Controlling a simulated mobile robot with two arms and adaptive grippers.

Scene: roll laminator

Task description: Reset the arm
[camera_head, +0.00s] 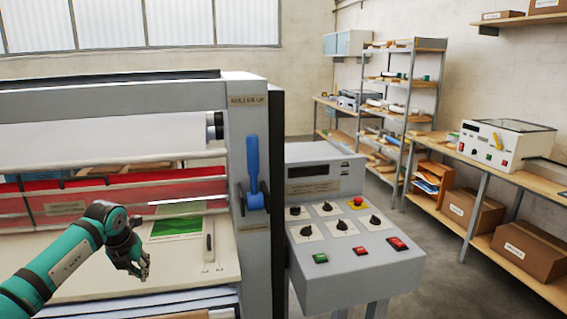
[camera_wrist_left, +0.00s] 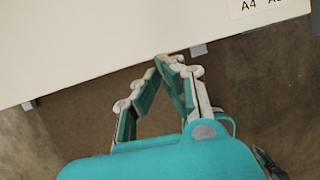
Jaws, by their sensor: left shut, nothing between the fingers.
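My left gripper (camera_head: 137,264) is above the laminator's cream feed table, at the end of a teal arm that comes in from the left in the head view. In the left wrist view its fingers (camera_wrist_left: 166,62) meet at the tips, and nothing is between them. The table's pale edge (camera_wrist_left: 90,60) lies beyond the fingertips there, with brown floor below it. My right gripper is not in either view.
The roll laminator (camera_head: 245,120) has a blue lever (camera_head: 253,170) on its side post. A green-and-white sheet (camera_head: 177,226) lies on the feed table (camera_head: 205,262). A grey control panel (camera_head: 345,225) stands to the right. Shelves (camera_head: 405,100) and a workbench (camera_head: 515,178) line the wall.

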